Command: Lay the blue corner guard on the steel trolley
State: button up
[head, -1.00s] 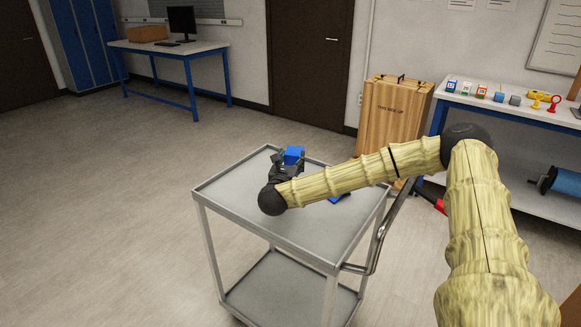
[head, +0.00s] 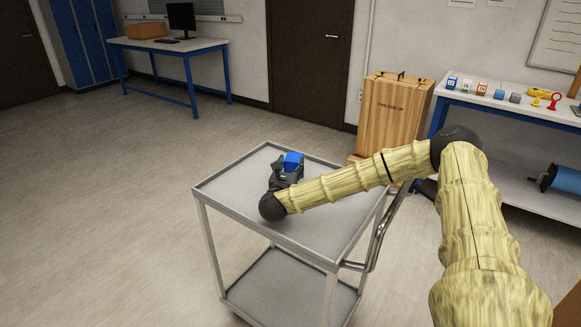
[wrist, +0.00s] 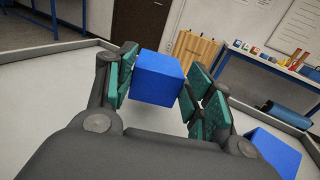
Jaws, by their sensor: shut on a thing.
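My gripper (head: 285,172) is shut on a blue, block-shaped piece, which I take for the blue corner guard (head: 293,162). In the wrist view the blue corner guard (wrist: 157,78) sits between the green-padded fingers and shows smooth, plain faces. The gripper is over the far part of the grey steel trolley's top (head: 232,192). I cannot tell whether the piece touches the trolley. A second blue piece (wrist: 274,152) lies on the trolley top at the lower right of the wrist view; in the head view my arm hides it.
The trolley top has a raised rim and is bare on its left and near side. A wooden crate (head: 392,112) stands behind it. A bench (head: 500,108) with several small items is at the right. A desk (head: 170,47) with a monitor is far left.

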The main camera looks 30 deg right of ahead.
jog(key=shift+f+b, duration=0.4)
jog(key=shift+b, duration=0.15)
jog(key=o, duration=0.9)
jog(key=shift+r, duration=0.1)
jog(key=shift+r+p, duration=0.6)
jog(key=shift+p, duration=0.35)
jog(key=b+v, duration=0.2)
jog(key=v, duration=1)
jog(key=shift+r, duration=0.1)
